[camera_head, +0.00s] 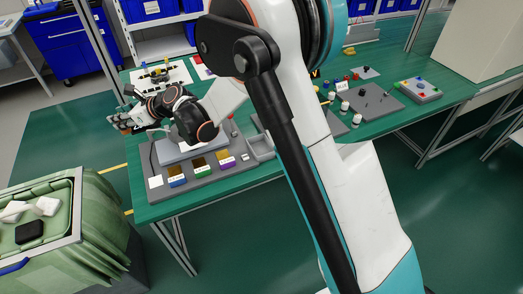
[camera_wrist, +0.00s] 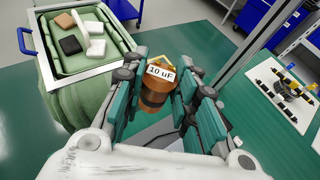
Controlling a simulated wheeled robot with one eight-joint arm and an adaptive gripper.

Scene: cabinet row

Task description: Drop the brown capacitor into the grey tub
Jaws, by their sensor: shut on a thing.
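The brown capacitor (camera_wrist: 157,100) is a copper-brown cylinder with a white "10 uF" label, in the middle of the wrist view. My gripper (camera_wrist: 165,76) is shut on it, with a finger on each side. In the head view my gripper (camera_head: 122,118) is over the left edge of the green workbench, and I cannot make out the capacitor there. A small open grey box (camera_head: 262,148) at the bench's front edge, right of the coloured bins, may be the grey tub. My arm crosses in front of part of the bench.
A green bin (camera_head: 88,225) with white and dark blocks stands on the floor left of the workbench (camera_head: 150,211). Blue, green and purple-fronted bins (camera_head: 203,171) sit on a grey board. Boards with knobs and buttons (camera_head: 372,102) are at the right.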

